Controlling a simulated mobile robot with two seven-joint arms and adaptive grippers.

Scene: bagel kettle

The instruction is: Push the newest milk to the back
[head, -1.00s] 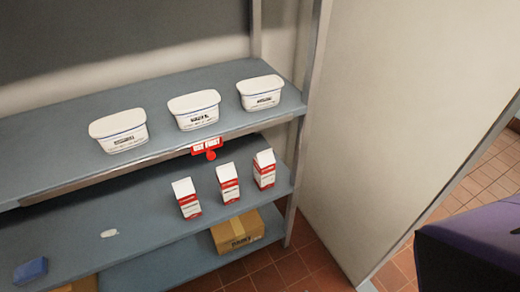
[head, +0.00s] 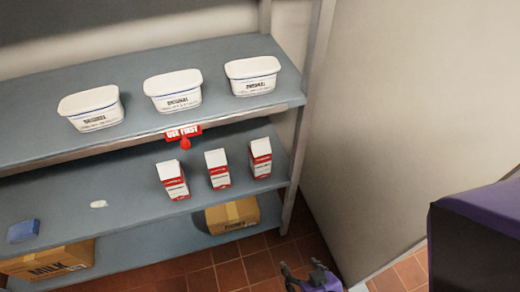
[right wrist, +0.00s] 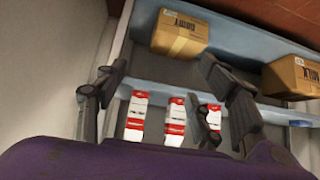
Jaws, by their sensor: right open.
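Three red-and-white milk cartons stand upright in a slanting row on the middle shelf (head: 130,195): a left carton (head: 173,180), a middle carton (head: 218,170) and a right carton (head: 260,158). Their date print is too small to read. My right gripper (head: 303,272) is open and empty at the bottom of the head view, low in front of the rack and apart from the cartons. In the right wrist view the cartons (right wrist: 136,117) show beyond and between my open fingers, one partly hidden by a finger. My left gripper is not in view.
Three white tubs (head: 173,92) stand on the shelf above, with a red "USE FIRST" tag (head: 184,134) on its edge. A blue block (head: 23,230) and a pale patch (head: 98,204) are left of the cartons. Cardboard boxes (head: 232,215) sit below. A rack post and wall (head: 400,110) bound the right.

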